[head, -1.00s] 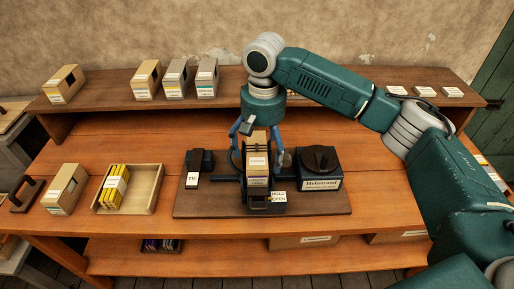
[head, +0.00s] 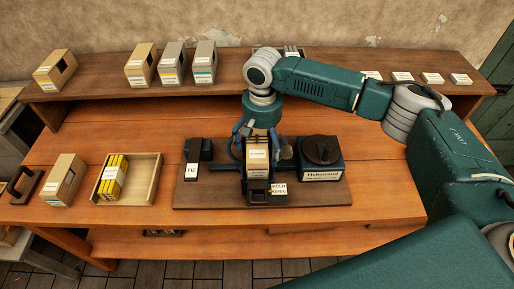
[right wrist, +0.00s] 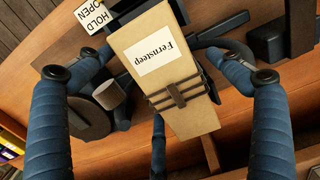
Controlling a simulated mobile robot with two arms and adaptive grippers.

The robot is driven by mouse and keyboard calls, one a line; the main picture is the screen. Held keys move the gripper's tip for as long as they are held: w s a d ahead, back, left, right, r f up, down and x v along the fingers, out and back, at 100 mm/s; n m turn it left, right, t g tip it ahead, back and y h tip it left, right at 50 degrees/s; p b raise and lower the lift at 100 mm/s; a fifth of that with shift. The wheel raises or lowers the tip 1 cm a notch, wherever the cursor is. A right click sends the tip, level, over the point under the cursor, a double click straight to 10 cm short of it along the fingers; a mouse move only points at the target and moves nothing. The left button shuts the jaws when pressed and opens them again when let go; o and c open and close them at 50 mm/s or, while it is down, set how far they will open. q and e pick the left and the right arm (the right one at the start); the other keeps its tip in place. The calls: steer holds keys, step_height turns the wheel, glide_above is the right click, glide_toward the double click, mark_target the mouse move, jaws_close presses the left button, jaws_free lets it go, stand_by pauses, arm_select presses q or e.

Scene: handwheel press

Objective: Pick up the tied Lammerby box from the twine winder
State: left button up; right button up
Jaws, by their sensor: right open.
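A tan box (head: 257,168) stands upright in the twine winder (head: 222,195) on a dark base board. In the right wrist view the box (right wrist: 165,65) carries a white label reading "Fernsteep", and dark twine is tied around it. I see no Lammerby label on it. My right gripper (head: 262,143) is over the box, open. In the right wrist view its blue fingers (right wrist: 150,75) stand around the box with visible gaps at both sides. The box's lower part is hidden by the winder in the head view. My left gripper is not in view.
A "HOLD OPEN" sign (head: 279,189) is at the winder's front, a "TIE" block (head: 192,171) left, a dark Helmstrand unit (head: 322,176) right. A tray (head: 150,185) with yellow items and another box (head: 64,180) stand left. Several boxes (head: 172,64) line the back shelf.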

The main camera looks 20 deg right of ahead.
steer(key=shift+f, duration=0.95)
steer(key=c, duration=1.3)
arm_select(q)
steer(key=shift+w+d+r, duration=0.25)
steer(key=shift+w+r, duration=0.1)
arm_select(e)
steer(key=shift+r, duration=0.15)
